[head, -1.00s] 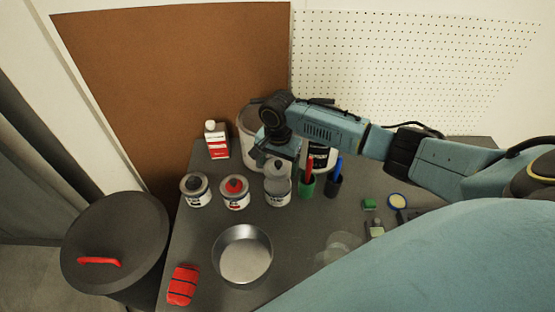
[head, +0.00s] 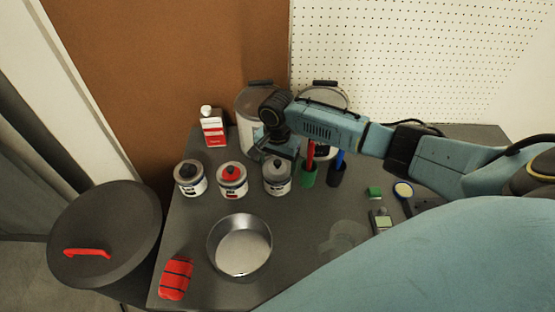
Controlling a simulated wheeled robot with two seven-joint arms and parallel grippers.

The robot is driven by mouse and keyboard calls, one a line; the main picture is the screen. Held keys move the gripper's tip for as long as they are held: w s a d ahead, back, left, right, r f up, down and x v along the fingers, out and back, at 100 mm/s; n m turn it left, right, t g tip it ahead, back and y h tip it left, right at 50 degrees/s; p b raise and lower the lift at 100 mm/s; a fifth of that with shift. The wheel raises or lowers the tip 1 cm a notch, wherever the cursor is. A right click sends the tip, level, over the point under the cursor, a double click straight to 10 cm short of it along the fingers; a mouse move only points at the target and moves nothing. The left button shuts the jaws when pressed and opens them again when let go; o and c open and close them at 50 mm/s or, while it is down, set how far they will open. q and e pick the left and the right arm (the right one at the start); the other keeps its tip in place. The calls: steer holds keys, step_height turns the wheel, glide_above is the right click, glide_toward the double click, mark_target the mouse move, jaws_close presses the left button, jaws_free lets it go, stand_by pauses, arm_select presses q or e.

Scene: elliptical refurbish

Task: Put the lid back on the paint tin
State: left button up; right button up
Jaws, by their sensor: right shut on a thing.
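The paint tin (head: 278,186) is a small white tin with a dark label band, the rightmost of three in a row on the grey bench. Its grey lid (head: 279,170) is at the tin's mouth, roughly level and centred; I cannot tell whether it is fully seated. My right gripper (head: 273,154) comes down from above and is shut on the lid at its knob, which the fingers mostly hide. My left gripper is not in view.
A red-knobbed tin (head: 232,181) and a black-knobbed tin (head: 191,179) stand to the left. Green (head: 308,176) and dark (head: 337,175) brush cups stand close on the right. Large cans (head: 252,110) stand behind. A metal pan (head: 240,246) lies in front.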

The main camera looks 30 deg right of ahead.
steer(key=shift+p, duration=1.2)
stand_by(1.1)
steer(key=shift+f+p, duration=0.15)
steer(key=shift+p, duration=0.25)
stand_by(0.9)
steer(key=shift+p, duration=0.5)
stand_by(0.3)
stand_by(0.4)
steer(key=o, duration=0.9)
steer(key=shift+o, duration=0.2)
steer(key=shift+r+p, duration=3.5)
steer(key=shift+p, duration=0.9)
